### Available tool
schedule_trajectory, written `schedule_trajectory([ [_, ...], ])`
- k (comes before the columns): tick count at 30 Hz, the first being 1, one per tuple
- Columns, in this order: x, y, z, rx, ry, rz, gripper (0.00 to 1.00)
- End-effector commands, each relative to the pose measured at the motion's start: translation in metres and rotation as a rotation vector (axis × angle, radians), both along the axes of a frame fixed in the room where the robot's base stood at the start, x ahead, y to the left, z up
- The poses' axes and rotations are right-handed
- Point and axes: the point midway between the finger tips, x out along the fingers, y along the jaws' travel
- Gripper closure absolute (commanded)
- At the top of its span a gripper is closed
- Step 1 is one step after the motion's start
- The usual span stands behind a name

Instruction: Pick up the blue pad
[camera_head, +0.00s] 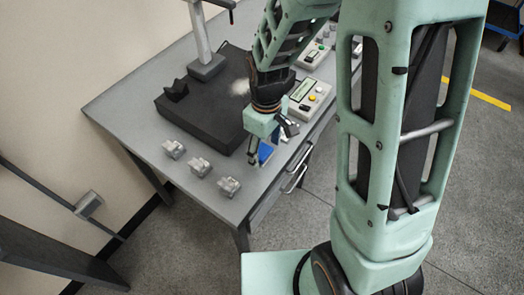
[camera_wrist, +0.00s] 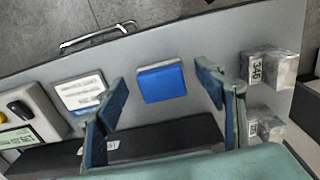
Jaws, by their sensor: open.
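The blue pad (camera_wrist: 162,84) lies flat on the grey table near its drawer-side edge, in the wrist view. In the head view a blue patch, the pad (camera_head: 265,152), shows below my gripper, partly hidden by it. My gripper (camera_wrist: 161,92) is open, with one finger to the left and one to the right of the pad in the picture. Nothing is between the fingers but the view of the pad. In the head view my gripper (camera_head: 268,146) hangs over the table edge area; its exact height above the pad is hard to tell.
A white labelled card (camera_wrist: 80,93) lies left of the pad. Metal blocks (camera_wrist: 270,68) stand to the right. A black slab (camera_head: 205,110) lies behind the gripper. Button boxes (camera_head: 310,97) sit along the table edge. A drawer handle (camera_wrist: 98,36) projects from the table's front.

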Motion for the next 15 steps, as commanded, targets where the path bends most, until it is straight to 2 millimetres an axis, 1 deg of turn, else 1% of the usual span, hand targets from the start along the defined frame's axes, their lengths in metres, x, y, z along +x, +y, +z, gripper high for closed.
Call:
schedule_trajectory([
  [1, -0.0005, 0.0, -0.0049, 0.0, 0.001, 0.0, 0.36],
  [3, -0.0004, 0.0, -0.008, 0.0, 0.001, 0.0, 0.36],
  [10, 0.0002, 0.0001, -0.0084, 0.0, -0.001, 0.0, 0.36],
  [15, 0.0001, 0.0, -0.0083, 0.0, -0.001, 0.0, 0.55],
])
